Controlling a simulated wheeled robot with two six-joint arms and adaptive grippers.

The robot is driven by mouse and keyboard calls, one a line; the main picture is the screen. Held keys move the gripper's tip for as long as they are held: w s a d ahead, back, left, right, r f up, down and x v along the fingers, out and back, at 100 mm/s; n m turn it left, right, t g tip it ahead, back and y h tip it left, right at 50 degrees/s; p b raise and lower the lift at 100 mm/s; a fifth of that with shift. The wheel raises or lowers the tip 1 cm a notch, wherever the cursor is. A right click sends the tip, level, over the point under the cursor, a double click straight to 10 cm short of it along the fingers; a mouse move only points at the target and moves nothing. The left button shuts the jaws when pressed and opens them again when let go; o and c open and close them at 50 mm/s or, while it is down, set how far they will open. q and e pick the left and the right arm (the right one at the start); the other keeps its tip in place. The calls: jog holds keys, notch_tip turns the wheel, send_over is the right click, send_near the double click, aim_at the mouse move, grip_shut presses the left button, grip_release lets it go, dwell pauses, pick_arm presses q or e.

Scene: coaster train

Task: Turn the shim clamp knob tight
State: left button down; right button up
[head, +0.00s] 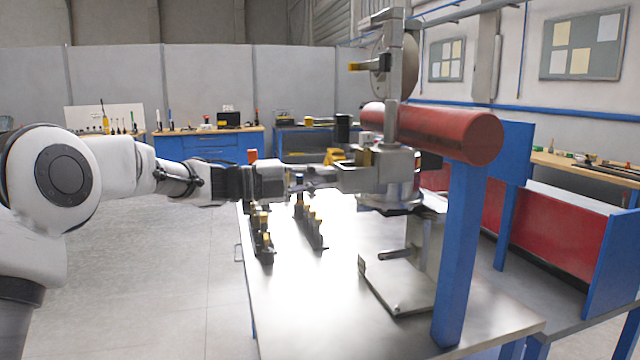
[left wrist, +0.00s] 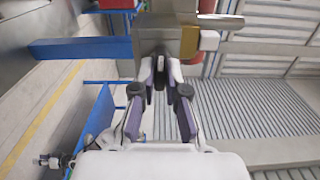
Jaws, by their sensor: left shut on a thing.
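My left arm reaches in from the left in the head view. My left gripper (head: 326,174) is level and shut at the left side of a grey metal clamp block (head: 366,178) on the steel fixture. In the left wrist view its two fingers (left wrist: 160,76) close together on a small dark part, which I take for the shim clamp knob (left wrist: 160,70), against the grey block (left wrist: 160,38). The fingers hide most of the knob, and I cannot tell its turn angle. A brass-coloured piece (left wrist: 190,42) sits beside it on the block. My right gripper is not in view.
A red cylinder (head: 440,130) on a blue post (head: 462,250) stands close right of the fixture. A round disc on an upright (head: 393,75) rises above the block. Dark stands (head: 262,240) with brass parts are on the steel table (head: 300,320). The table's front left is clear.

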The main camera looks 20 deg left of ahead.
pick_arm(q)
jog(key=shift+r, duration=0.1)
jog(key=c, duration=1.2)
grip_release()
jog(key=shift+d, duration=0.1)
jog(key=shift+w+d, duration=0.1)
jog(key=v, duration=1.2)
